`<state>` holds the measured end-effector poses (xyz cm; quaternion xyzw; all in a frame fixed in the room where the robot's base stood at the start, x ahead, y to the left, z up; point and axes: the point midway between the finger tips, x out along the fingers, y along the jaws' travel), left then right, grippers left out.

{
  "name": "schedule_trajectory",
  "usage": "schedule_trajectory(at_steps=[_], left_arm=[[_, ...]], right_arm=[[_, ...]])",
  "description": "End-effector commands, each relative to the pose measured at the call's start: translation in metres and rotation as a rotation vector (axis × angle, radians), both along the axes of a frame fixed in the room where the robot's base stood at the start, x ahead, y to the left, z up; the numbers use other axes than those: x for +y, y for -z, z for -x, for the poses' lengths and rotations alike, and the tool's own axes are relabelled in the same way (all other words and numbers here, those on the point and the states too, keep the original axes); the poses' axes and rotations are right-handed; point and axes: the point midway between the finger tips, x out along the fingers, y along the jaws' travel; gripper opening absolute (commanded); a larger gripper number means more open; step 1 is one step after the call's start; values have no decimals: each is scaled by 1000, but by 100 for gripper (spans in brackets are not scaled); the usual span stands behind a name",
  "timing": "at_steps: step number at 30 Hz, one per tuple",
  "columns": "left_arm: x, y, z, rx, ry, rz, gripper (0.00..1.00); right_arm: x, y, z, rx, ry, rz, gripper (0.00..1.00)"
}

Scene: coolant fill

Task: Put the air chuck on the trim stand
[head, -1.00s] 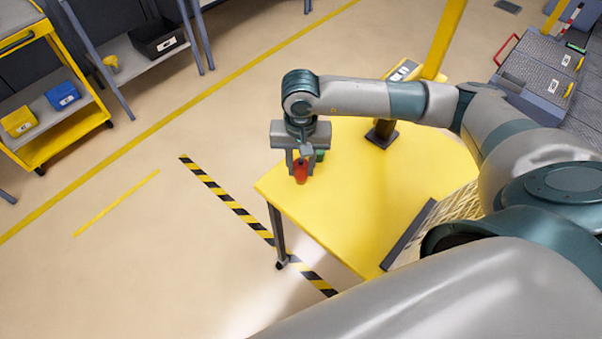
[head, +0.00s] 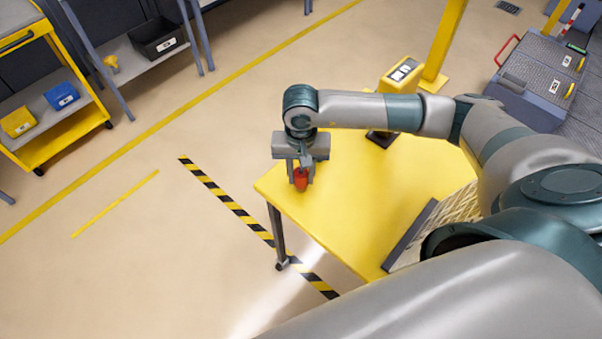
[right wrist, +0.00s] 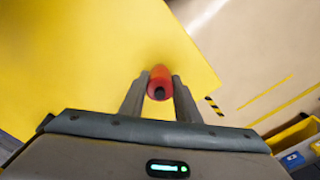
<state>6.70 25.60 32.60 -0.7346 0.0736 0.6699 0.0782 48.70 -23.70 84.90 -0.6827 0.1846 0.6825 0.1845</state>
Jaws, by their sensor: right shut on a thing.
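The air chuck, a small red piece (head: 301,180), is between the fingers of my right gripper (head: 300,172), which is shut on it near the left corner of the yellow table top (head: 375,215). In the right wrist view the red piece (right wrist: 160,82), with a dark round end, sits between the fingertips above the yellow surface. I cannot tell whether it touches that surface. No label shows which thing is the trim stand; the yellow table is the surface under the gripper. My left gripper is not in view.
A yellow post (head: 446,40) and a yellow box with a labelled top (head: 398,80) stand at the table's back. A wire basket (head: 445,222) is at its right front. A yellow cart (head: 70,135) and a shelf are far left. Most of the table top is clear.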

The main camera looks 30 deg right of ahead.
Motion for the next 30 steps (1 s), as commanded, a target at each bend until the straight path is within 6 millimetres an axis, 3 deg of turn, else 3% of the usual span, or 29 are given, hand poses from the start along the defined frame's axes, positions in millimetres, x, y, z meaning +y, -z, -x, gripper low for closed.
schedule_trajectory(at_steps=[1, 2, 4, 20, 30], left_arm=[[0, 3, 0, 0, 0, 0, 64], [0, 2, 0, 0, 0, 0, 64], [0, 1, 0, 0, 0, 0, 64], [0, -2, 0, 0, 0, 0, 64], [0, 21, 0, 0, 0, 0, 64]], right_arm=[[0, 2, 0, -1, 0, 1, 15], [0, 1, 0, 0, 0, 0, 34], [0, 1, 0, 0, 0, 0, 48], [0, -4, 0, -1, 0, 0, 48], [0, -55, -2, -6, -2, -1, 48]])
